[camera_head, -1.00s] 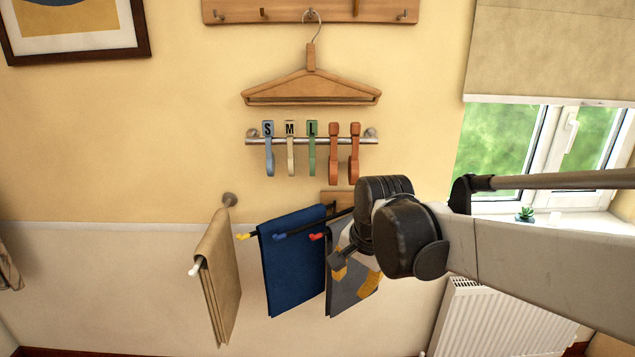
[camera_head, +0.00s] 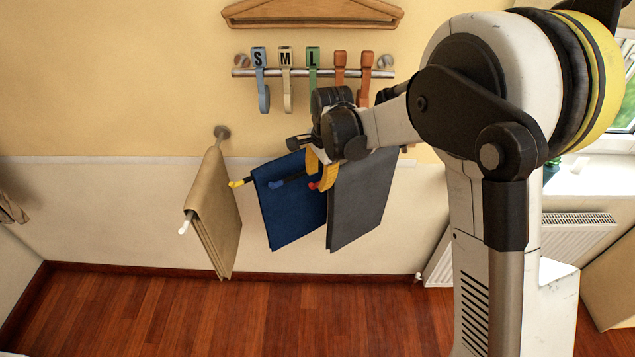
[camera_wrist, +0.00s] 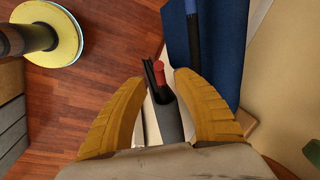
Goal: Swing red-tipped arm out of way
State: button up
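The red-tipped arm shows its red end (camera_head: 313,185) near the middle of the head view. A grey cloth (camera_head: 362,205) hangs over this arm. My gripper (camera_head: 322,176) is at the tip, with its yellow fingers around it. In the wrist view, my gripper (camera_wrist: 160,80) is open, one finger on each side of the red tip (camera_wrist: 158,77). Gaps show between the fingers and the tip. The grey cloth's fold (camera_wrist: 168,120) lies between the fingers. The arm's wall end is hidden behind my gripper and arm.
A beige cloth (camera_head: 212,215) hangs on a white-tipped bar farther left. Above is a rail (camera_head: 325,72) with several coloured clips. The floor below (camera_head: 200,315) is clear.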

jog(key=shift+w+a+f, duration=0.1)
jog(key=shift+w+f, duration=0.05)
jog(key=shift+f, duration=0.55)
jog(key=shift+w+a+f, duration=0.1)
jog(key=shift+f, duration=0.55)
jog(key=shift+d, duration=0.1)
grip_shut()
